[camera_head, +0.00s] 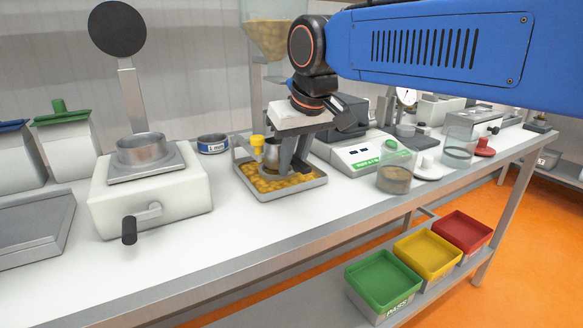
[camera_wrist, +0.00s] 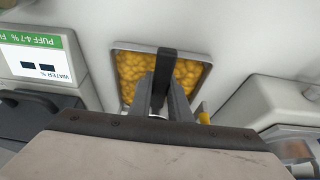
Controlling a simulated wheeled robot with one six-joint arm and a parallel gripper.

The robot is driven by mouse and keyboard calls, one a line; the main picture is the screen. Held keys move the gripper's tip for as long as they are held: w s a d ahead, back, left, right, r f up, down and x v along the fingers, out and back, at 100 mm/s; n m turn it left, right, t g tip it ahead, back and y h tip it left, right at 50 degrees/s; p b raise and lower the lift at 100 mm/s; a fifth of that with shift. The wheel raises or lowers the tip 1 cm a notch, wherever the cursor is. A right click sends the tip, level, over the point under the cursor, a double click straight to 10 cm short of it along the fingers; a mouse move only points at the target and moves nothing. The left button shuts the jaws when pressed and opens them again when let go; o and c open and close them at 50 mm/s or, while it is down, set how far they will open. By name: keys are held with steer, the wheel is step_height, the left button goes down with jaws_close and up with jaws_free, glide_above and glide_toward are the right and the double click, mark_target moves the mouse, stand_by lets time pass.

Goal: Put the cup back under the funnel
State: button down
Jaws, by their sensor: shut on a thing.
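A small metal cup (camera_head: 271,154) stands upright at or just above the shallow steel tray (camera_head: 296,192), which is full of yellow grains. My gripper (camera_head: 287,168) reaches down over the tray and is shut on the cup, partly covering it. In the wrist view the fingers (camera_wrist: 166,85) are over the grain tray (camera_wrist: 118,78), and the cup is mostly hidden behind them. The funnel (camera_head: 268,35), a clear hopper holding grains, is above and behind the tray. Its lower outlet is hidden behind my wrist. I cannot tell whether the cup touches the grains.
A yellow-topped part (camera_head: 257,142) stands close left of the cup. A white device with a crank (camera_head: 150,195) is on the left, a moisture meter (camera_head: 357,154) on the right. A clear jar (camera_head: 394,170) stands near the bench front. Bare bench lies before the tray.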

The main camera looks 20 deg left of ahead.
steer(key=shift+f, duration=0.75)
steer(key=shift+f, duration=0.15)
steer(key=c, duration=1.6)
jaws_free()
steer(key=shift+c, duration=0.2)
steer(key=shift+r, duration=0.4)
steer(key=s+d, duration=0.2)
steer(key=d, duration=0.1)
steer(key=s+d, duration=0.6)
steer(key=shift+d+r, duration=0.2)
steer(key=shift+r, duration=0.1)
